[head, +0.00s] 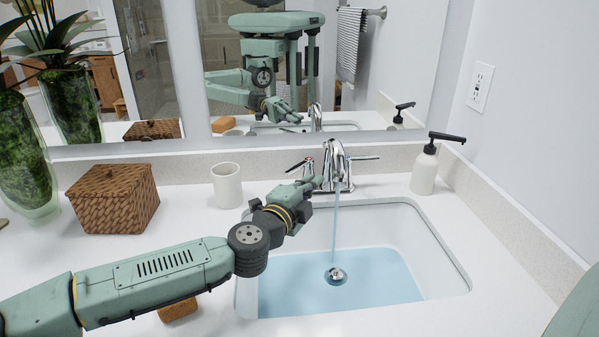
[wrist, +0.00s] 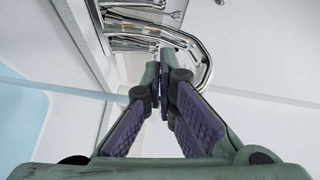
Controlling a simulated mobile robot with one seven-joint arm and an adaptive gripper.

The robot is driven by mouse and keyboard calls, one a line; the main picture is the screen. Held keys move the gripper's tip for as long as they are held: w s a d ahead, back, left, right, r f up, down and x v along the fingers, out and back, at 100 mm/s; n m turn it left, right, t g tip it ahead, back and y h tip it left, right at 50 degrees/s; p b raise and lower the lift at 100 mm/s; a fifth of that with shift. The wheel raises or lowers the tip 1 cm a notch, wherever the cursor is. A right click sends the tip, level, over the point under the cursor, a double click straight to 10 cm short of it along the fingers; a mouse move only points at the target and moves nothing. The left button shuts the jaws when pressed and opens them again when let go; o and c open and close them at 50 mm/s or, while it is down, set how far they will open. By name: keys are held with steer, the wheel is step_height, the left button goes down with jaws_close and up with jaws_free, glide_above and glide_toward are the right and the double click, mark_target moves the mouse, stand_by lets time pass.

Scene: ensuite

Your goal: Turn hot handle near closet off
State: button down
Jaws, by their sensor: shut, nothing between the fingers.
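A chrome faucet (head: 335,160) stands behind the sink, and a stream of water (head: 335,225) runs from its spout. Its left lever handle (head: 300,166) points out to the left and has a small reddish mark near its base. Its right lever handle (head: 365,157) points to the right. My gripper (head: 316,183) is shut and empty, just in front of the left side of the faucet and below the left handle. In the wrist view, the closed fingertips (wrist: 166,55) are beside the curved chrome spout (wrist: 198,55). I cannot tell whether they touch it.
The sink (head: 452,255) holds shallow water. A white cup (head: 227,185) and a wicker box (head: 113,199) stand left of the faucet. A soap dispenser (head: 425,170) stands to the right. A brown block (head: 178,309) lies under my arm. A mirror (head: 400,60) is behind the counter.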

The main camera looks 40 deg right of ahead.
mark_target(299, 167)
steer(key=w, duration=0.1)
steer(key=w+p, duration=0.1)
steer(key=w, duration=0.2)
steer(key=shift+w+f, duration=0.2)
steer(key=shift+f, duration=0.15)
steer(key=shift+w, duration=0.1)
